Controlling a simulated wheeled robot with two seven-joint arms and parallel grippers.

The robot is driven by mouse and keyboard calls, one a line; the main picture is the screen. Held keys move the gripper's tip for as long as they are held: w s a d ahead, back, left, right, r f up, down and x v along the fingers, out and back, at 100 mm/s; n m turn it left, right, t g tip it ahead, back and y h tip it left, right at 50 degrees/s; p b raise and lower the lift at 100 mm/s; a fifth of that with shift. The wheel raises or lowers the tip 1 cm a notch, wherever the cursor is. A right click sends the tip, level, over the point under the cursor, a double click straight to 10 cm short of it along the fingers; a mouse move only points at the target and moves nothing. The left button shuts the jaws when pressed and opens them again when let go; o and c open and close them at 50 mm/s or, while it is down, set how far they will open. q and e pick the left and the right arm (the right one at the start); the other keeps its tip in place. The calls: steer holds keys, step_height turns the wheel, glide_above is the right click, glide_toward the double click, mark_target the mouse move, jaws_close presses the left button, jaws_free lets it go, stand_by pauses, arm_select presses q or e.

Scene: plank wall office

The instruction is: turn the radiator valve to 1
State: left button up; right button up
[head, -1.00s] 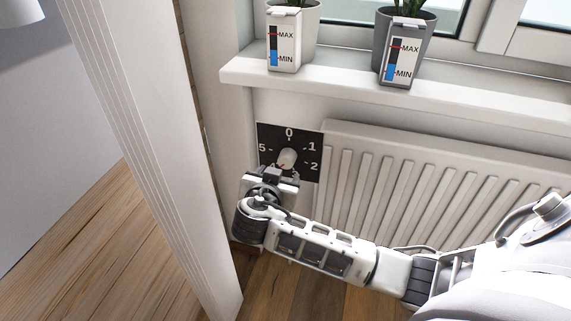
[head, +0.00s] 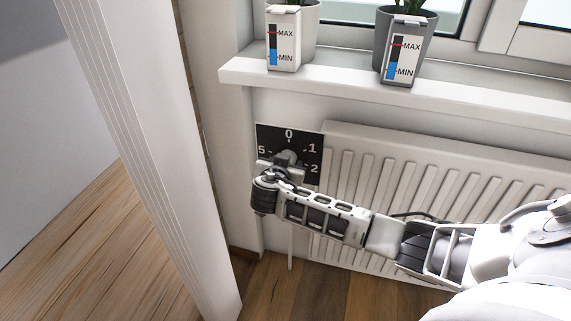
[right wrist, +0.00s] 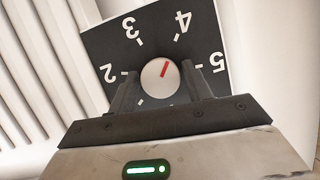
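The radiator valve is a round pale knob (right wrist: 153,86) on a black dial plate (head: 309,174) on the wall beside the radiator. In the right wrist view the dial appears upside down, and the knob's red mark points at about 4. The 2, 3, 4 and 5 are readable there; 0 and 1 show in the head view. My right gripper (right wrist: 160,88) is open at the knob, one finger on each side of its near part. I cannot tell whether the fingers touch it. In the head view my right gripper (head: 284,166) covers the dial's lower part. My left gripper is not in view.
A white radiator (head: 450,190) is right of the dial. A windowsill (head: 340,83) above holds two potted plants with water-level gauges (head: 284,45) (head: 402,60). A white post (head: 150,150) stands to the left. Wooden floor is below.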

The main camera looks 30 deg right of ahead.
steer(key=c, duration=0.5)
steer(key=shift+c, duration=0.2)
